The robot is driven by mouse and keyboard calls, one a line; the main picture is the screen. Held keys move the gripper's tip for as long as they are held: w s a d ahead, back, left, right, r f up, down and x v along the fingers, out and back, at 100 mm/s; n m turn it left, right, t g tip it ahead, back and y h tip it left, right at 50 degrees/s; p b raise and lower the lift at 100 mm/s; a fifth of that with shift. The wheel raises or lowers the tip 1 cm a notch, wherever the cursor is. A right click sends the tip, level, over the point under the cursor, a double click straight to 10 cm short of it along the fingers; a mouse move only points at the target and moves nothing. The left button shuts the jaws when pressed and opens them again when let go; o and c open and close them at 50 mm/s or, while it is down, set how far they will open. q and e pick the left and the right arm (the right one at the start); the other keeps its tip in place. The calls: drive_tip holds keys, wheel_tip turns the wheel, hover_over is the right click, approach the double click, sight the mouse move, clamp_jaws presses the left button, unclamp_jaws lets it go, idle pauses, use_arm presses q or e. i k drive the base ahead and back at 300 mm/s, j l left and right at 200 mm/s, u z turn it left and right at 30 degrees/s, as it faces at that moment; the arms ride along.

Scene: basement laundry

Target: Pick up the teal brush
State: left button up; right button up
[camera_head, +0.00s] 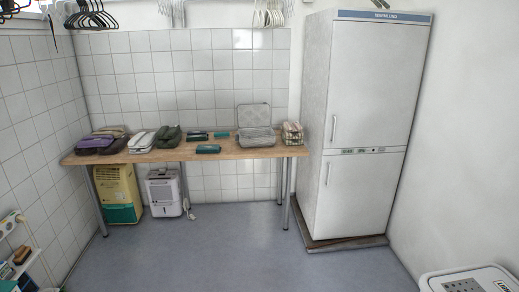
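Several small dark or teal items lie on the wooden table at the back wall. A dark teal one (208,149) lies near the table's front edge. A brighter teal one (222,134) lies behind it, beside a dark one (197,136). They are too small to tell which is the teal brush. Neither of my grippers is in view.
The wooden table (170,155) also bears folded bags, an open grey case (254,138) and a patterned pouch (292,133). Two dehumidifier-like units stand beneath. A tall white fridge (365,110) stands right. The blue-grey floor (230,245) before the table is clear.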

sight(216, 134)
drive_tip(key=i+j+u, duration=0.1)
drive_tip(key=i+u, duration=0.3)
drive_tip(key=i, duration=1.6)
drive_tip(key=i+j+z, duration=0.1)
drive_tip(key=i+j, duration=0.15)
drive_tip(key=i, duration=0.2)
